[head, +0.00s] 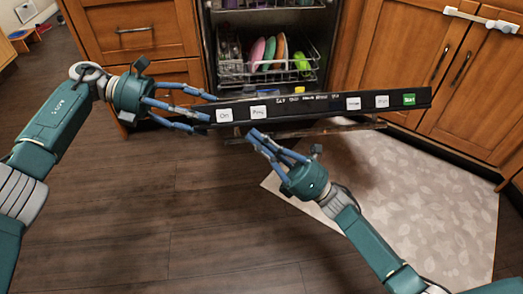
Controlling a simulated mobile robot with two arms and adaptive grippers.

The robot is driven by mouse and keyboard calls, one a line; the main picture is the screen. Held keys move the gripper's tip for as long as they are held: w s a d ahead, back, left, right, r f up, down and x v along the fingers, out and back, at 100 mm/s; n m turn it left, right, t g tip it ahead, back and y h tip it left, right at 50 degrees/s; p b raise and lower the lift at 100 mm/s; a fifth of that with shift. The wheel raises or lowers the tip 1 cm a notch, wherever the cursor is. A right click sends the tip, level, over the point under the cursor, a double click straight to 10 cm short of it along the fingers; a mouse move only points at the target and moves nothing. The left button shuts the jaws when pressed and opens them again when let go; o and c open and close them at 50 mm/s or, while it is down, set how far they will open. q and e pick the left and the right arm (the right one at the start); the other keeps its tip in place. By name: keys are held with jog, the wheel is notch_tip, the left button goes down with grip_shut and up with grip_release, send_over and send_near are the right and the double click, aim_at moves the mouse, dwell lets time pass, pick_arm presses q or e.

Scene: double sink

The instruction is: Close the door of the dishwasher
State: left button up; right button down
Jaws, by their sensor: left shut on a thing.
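The dishwasher door (310,108) hangs partly open in front of the dishwasher. Its dark top edge faces me, with white buttons and a green Start button. My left gripper (212,113) is shut on the left end of the door's edge, one finger above and one below. My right gripper (259,138) is at the near side of the door, left of its middle, with its fingertips close to or touching the lower edge. Whether it is open or shut is unclear. The door's inner face is mostly hidden.
Inside the dishwasher, a rack (277,75) holds several coloured plates. Wooden cabinets stand on both sides; a towel bar (480,20) is on the right one. A pale leaf-patterned mat (420,200) lies on the dark floor, which is clear at the lower left.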

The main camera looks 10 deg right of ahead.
pick_arm(q)
jog(key=shift+f, duration=0.3)
